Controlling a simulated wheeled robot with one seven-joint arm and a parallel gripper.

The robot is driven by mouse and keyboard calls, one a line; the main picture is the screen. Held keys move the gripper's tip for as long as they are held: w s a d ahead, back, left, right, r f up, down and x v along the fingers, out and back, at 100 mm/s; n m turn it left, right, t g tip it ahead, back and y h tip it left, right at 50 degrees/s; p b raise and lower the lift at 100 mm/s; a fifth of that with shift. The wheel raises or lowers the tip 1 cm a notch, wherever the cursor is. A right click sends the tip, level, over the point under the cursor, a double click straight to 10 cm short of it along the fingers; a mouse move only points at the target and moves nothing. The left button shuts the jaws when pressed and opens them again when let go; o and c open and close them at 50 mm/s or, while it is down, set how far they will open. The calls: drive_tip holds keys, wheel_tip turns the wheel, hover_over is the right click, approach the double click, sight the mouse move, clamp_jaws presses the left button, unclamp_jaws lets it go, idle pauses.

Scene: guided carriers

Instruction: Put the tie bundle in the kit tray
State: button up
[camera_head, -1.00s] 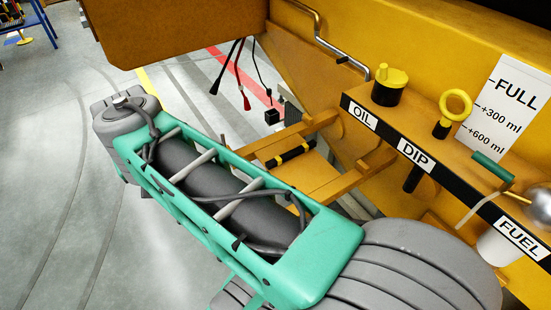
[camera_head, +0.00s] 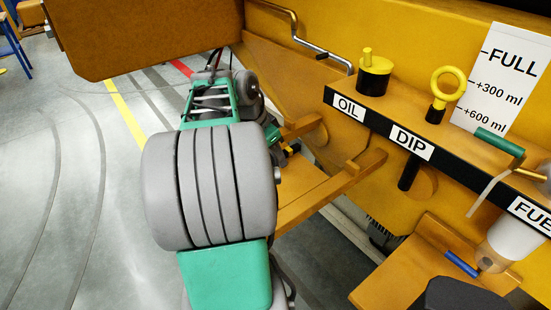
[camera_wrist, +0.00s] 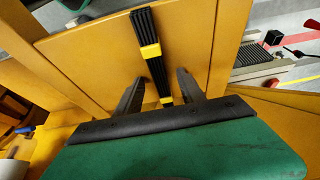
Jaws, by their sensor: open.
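The tie bundle, black with yellow bands (camera_wrist: 150,50), lies on an orange shelf (camera_wrist: 100,60) in the wrist view. My gripper (camera_wrist: 160,78) is open, with one dark finger on each side of the near part of the bundle. Gaps show between the fingers and the bundle, and I cannot tell the height between them. In the head view my arm hides most of the bundle; only a small yellow and black part (camera_head: 290,150) shows beside my gripper (camera_head: 274,138). I cannot tell which surface is the kit tray.
An orange ledge with OIL and DIP labels (camera_head: 411,143) runs along the right, with a yellow-capped black filler (camera_head: 374,75) and a yellow ring (camera_head: 449,84). A lower orange platform (camera_head: 390,292) stands front right. Open floor (camera_head: 60,200) lies left.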

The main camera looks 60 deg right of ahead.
drive_tip(key=shift+c, duration=0.4)
clamp_jaws()
